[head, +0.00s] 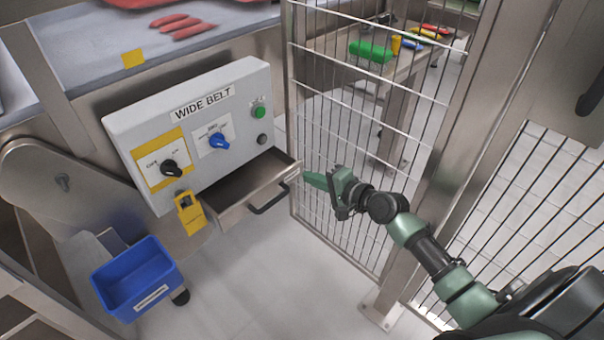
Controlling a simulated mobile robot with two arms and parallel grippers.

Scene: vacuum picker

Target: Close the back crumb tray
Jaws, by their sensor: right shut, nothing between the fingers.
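The crumb tray (232,212) appears to be the metal drawer below the grey control box in the head view. It is pulled out, with its inside showing and a black handle (268,198) on its front. A small label on its front is too small to read. My right gripper (308,179) is shut and empty. Its green fingertips point left, close to the right end of the tray's front; I cannot tell whether they touch it. My left gripper is not in view.
The control box (187,130) marked "WIDE BELT" has knobs, a green button and a yellow padlock tag (189,213). A blue bin (138,277) stands at lower left. A wire mesh fence (350,165) is close behind my right gripper.

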